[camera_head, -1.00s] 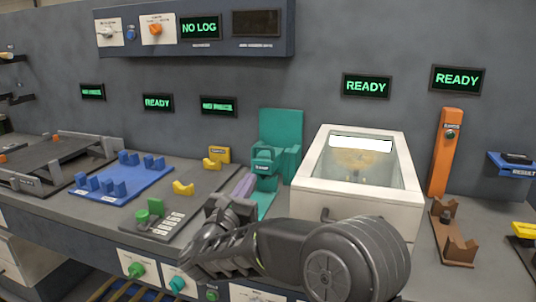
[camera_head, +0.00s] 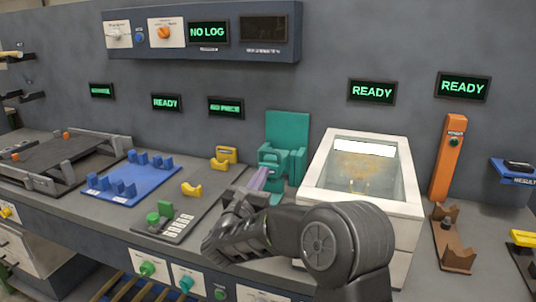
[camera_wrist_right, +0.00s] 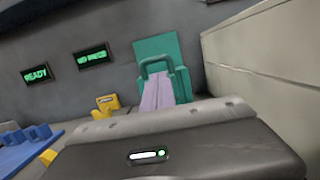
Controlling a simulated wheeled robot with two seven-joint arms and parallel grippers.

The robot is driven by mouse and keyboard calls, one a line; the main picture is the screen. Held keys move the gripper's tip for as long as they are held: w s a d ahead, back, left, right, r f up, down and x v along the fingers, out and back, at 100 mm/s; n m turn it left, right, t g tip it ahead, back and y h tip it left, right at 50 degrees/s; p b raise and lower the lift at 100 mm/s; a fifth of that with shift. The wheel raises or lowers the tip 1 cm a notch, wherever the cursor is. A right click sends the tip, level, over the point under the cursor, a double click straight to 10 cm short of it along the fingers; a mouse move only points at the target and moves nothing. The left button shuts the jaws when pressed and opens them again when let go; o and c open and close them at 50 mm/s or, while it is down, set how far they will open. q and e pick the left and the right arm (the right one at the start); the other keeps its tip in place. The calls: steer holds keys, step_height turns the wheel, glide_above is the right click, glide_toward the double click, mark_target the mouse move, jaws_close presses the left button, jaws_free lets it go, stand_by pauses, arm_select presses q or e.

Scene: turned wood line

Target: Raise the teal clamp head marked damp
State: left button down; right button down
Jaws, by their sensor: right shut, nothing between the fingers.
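The teal clamp (camera_head: 287,130) stands against the wall behind the bench, left of the white box. Its head with a loop handle (camera_head: 268,157) is at its front, its lower part hidden by my fingers. The handle also shows in the wrist view (camera_wrist_right: 157,62) as an upside-down U. My right gripper (camera_head: 264,172) has pale purple fingers, shut together and empty. Their tips point up at the handle and overlap its opening in the wrist view (camera_wrist_right: 164,76). I cannot tell whether they touch it. My left gripper is not in view.
A white box (camera_head: 314,194) with a clear lid stands close right of the clamp. Yellow cradles (camera_head: 191,189), a blue rack (camera_head: 110,193) and a panel with a green knob (camera_head: 164,209) lie left. A brown cradle (camera_head: 452,250) stands right.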

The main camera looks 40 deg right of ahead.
mark_target(268, 164)
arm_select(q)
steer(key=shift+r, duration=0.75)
arm_select(e)
steer(key=shift+x, duration=2.55)
arm_select(q)
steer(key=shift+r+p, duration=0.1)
steer(key=shift+p, duration=0.25)
arm_select(e)
steer(key=shift+r, duration=0.1)
